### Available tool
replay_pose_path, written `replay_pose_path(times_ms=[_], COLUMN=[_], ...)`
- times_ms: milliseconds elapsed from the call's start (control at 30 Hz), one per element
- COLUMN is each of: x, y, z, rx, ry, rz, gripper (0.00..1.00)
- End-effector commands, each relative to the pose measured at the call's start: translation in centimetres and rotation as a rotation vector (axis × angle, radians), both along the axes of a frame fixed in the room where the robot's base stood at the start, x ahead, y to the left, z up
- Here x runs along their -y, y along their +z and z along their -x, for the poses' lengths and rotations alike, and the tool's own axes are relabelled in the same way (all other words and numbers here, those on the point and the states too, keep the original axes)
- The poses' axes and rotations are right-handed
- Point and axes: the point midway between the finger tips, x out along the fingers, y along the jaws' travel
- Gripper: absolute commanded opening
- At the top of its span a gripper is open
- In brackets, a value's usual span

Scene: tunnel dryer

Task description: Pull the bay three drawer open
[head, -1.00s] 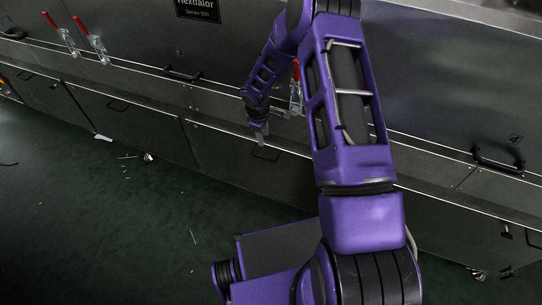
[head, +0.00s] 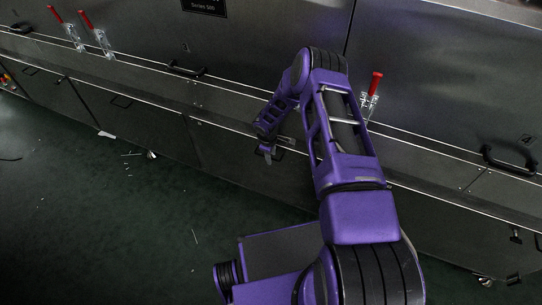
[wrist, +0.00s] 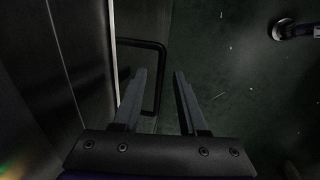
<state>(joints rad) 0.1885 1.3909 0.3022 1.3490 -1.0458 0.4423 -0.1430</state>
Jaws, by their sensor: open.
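The drawer front (head: 235,170) behind my gripper is a dark metal panel in the lower row and looks flush with its neighbours. I take it for bay three, but no number on it is readable. My gripper (head: 268,155) is open, pointing down at the upper part of this front, and hides most of the handle in the head view. In the wrist view, the dark loop handle (wrist: 161,80) stands out from the panel at left. Its outer bar shows between the two open fingers of my gripper (wrist: 160,72). I cannot tell whether they touch it.
Upper panels carry black handles (head: 187,69) and red-handled clamps (head: 372,90). Another lower drawer handle (head: 122,101) is to the left. A dark fitting (wrist: 290,29) shows at right in the wrist view.

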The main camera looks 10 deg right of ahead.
Motion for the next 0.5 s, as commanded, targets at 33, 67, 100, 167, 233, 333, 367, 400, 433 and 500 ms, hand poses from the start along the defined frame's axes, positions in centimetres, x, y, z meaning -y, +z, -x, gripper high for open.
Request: replay_pose_path(times_ms=[33, 67, 100, 167, 233, 333, 367, 400, 433, 500], x=[0.01, 0.0, 0.0, 0.01, 0.01, 0.0, 0.0, 0.0, -0.01, -0.01], y=[-0.03, -0.03, -0.02, -0.02, -0.01, -0.01, -0.01, -0.01, 0.0, 0.0], z=[-0.01, -0.02, -0.02, -0.01, -0.01, 0.0, 0.0, 0.0, -0.01, -0.01], rx=[0.0, 0.0, 0.0, 0.0, 0.0, 0.0, 0.0, 0.0, 0.0, 0.0], ry=[0.0, 0.0, 0.0, 0.0, 0.0, 0.0, 0.0, 0.0, 0.0, 0.0], rz=[0.0, 0.0, 0.0, 0.0, 0.0, 0.0, 0.0, 0.0, 0.0, 0.0], gripper=[0.42, 0.42, 0.42, 0.42, 0.38, 0.2, 0.15, 0.08, 0.02, 0.0])
